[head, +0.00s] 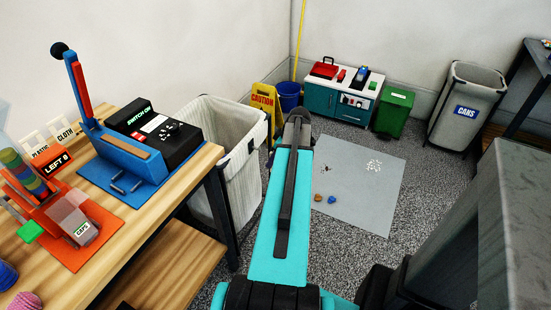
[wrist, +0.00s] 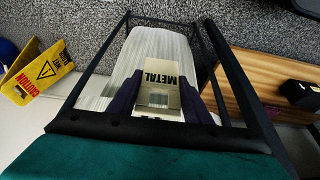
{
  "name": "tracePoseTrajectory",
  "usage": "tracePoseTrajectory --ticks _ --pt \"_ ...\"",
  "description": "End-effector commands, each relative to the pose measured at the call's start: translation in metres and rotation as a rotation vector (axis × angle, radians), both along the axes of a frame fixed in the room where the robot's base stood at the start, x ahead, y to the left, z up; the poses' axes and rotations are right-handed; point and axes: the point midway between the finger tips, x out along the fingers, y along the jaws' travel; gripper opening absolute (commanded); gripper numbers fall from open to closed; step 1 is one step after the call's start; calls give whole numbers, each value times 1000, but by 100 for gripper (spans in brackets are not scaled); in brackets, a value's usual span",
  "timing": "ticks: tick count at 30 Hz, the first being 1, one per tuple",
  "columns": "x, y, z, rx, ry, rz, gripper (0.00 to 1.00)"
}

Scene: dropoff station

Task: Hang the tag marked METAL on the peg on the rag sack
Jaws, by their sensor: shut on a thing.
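The tag marked METAL (wrist: 158,72) is a pale card with dark letters, upside down in the wrist view. My gripper (wrist: 160,92) is shut on it, with a dark purple finger on each side. Beyond the tag is a white ribbed sack in a black frame (wrist: 112,85), which I take for the rag sack. In the head view a white sack (head: 240,165) in a dark frame stands at the right end of the bench, left of my arm. My arm hides my gripper in the head view.
A wooden bench (head: 125,262) at left holds a blue lever press (head: 130,158), an orange station (head: 85,240) and PLASTIC and CLOTH tags (head: 65,135). A yellow caution sign (head: 263,98) stands behind the sack. A grey mat (head: 365,200) covers floor at right.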

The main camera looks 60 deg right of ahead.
Motion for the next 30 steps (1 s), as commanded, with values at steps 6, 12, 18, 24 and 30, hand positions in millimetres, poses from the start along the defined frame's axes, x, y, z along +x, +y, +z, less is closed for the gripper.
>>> tracePoseTrajectory --ticks 6,12,18,24,30 --pt "-9 -7 0 0 0 -16 24" --pt "-11 -10 0 0 0 -23 24" --pt "-7 -11 -1 0 0 -25 24" --pt "0 -12 -1 0 0 -25 24" --pt "8 -11 -2 0 0 -26 24"
